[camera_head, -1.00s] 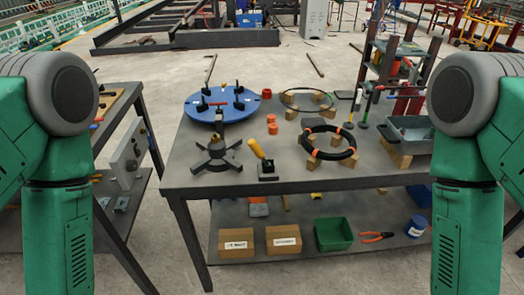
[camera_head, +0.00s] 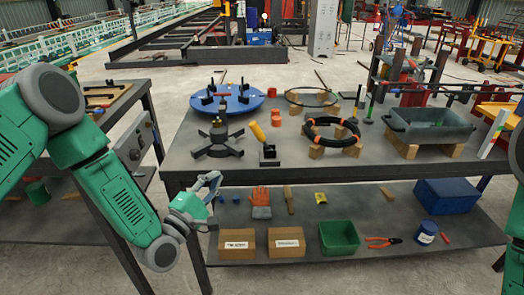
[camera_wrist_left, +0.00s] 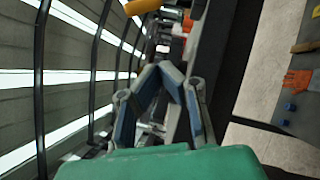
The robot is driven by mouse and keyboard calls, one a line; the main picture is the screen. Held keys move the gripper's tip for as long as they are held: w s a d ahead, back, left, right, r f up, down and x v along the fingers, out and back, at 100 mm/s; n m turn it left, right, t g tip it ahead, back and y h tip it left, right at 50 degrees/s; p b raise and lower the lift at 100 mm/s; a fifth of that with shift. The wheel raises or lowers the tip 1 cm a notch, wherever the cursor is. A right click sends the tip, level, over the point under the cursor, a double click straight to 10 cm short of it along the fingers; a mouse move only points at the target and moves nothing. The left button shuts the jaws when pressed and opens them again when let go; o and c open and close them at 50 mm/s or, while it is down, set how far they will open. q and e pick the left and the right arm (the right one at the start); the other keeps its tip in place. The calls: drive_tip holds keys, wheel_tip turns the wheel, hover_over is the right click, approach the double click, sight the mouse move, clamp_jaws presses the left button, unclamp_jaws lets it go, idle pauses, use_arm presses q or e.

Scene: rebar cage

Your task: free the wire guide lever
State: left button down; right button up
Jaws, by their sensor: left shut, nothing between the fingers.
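A lever with a yellow handle (camera_head: 257,131) stands on a small black base (camera_head: 269,155) near the front edge of the table (camera_head: 345,174). Its handle tilts up to the left. My left gripper (camera_head: 214,181) is just below and left of it, in front of the table edge and apart from the lever. The left wrist view shows its fingers (camera_wrist_left: 160,70) shut together with nothing between them. A yellow piece (camera_wrist_left: 140,6) at the top of that view may be the lever handle. My right gripper is out of view.
A black cross-shaped stand (camera_head: 217,140) is left of the lever, with a blue disc (camera_head: 228,93) behind. A black coil (camera_head: 331,120) lies to the right on blocks, and a grey tray (camera_head: 430,137) beyond it. The lower shelf holds cardboard boxes (camera_head: 238,238) and a green bin (camera_head: 339,226).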

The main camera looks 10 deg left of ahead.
sight(261, 137)
use_arm(q)
drive_tip(key=shift+w+a+r+n, duration=0.2)
drive_tip(key=shift+r+n, duration=0.1)
drive_tip(key=shift+r, duration=0.1)
drive_tip(key=x, duration=0.9)
drive_tip(key=shift+d+r+b, duration=0.1)
drive_tip(key=shift+r+b, duration=0.15)
drive_tip(key=shift+b, duration=0.15)
drive_tip(key=shift+w+d+r, duration=0.4)
drive_tip(key=shift+w+d, duration=0.1)
drive_tip(key=shift+d, duration=0.1)
drive_tip(key=shift+w+d+r, duration=0.4)
drive_tip(key=shift+w+d, duration=0.15)
drive_tip(key=shift+d, duration=0.1)
drive_tip(key=shift+w+d+r, duration=0.2)
drive_tip(key=shift+d, duration=0.25)
drive_tip(key=shift+r, duration=0.1)
